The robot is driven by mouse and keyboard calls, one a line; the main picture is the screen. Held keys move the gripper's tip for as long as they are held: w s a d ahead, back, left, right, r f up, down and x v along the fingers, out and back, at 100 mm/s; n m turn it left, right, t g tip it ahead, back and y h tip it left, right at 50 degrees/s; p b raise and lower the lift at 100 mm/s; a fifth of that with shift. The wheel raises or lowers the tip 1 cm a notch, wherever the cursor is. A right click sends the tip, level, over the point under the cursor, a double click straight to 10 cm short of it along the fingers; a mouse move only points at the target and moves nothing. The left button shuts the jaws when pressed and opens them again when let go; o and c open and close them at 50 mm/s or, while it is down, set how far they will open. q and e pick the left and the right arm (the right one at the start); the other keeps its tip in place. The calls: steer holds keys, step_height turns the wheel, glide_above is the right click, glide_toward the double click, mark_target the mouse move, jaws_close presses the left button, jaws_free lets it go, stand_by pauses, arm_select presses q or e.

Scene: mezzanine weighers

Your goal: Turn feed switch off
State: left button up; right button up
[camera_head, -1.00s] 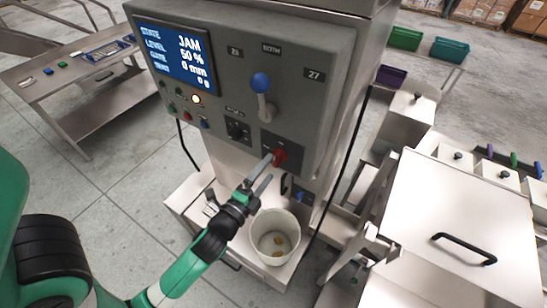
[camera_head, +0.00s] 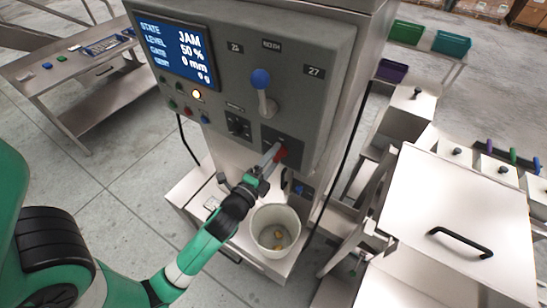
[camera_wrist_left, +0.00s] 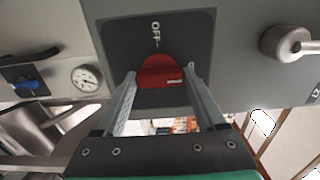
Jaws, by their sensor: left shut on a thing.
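The feed switch is a red rotary knob (camera_head: 281,154) low on the front of the grey control panel (camera_head: 222,96). In the left wrist view the red knob (camera_wrist_left: 160,72) sits on a dark plate (camera_wrist_left: 152,33) marked OFF above it. My left gripper (camera_head: 274,158) reaches up to the panel with its fingers at the knob. In the left wrist view my left gripper (camera_wrist_left: 160,82) has one finger on each side of the knob, closed on it. The fingers partly hide the knob in the head view. My right gripper is not in view.
A blue-topped lever (camera_head: 262,88) sits above the knob, and a screen (camera_head: 178,48) reads JAM, 50 %, 0 mm. A white bucket (camera_head: 256,232) with a few small pieces stands below. A metal lid with a black handle (camera_head: 460,243) is at the right.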

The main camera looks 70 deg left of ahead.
arm_select(q)
steer(key=shift+n, duration=0.4)
steer(key=n+b, duration=0.1)
steer(key=n, duration=0.2)
steer(key=shift+n, duration=0.4)
steer(key=n+b, duration=0.2)
steer(key=n, duration=0.2)
steer(key=shift+f+n, duration=0.1)
steer(key=shift+n, duration=0.2)
steer(key=n+b, duration=0.1)
steer(key=n, duration=0.3)
steer(key=n+b, duration=0.1)
steer(key=n, duration=0.3)
steer(key=shift+n+b, duration=0.3)
steer(key=shift+b, duration=0.05)
steer(key=o, duration=1.3)
steer(key=shift+s, duration=0.1)
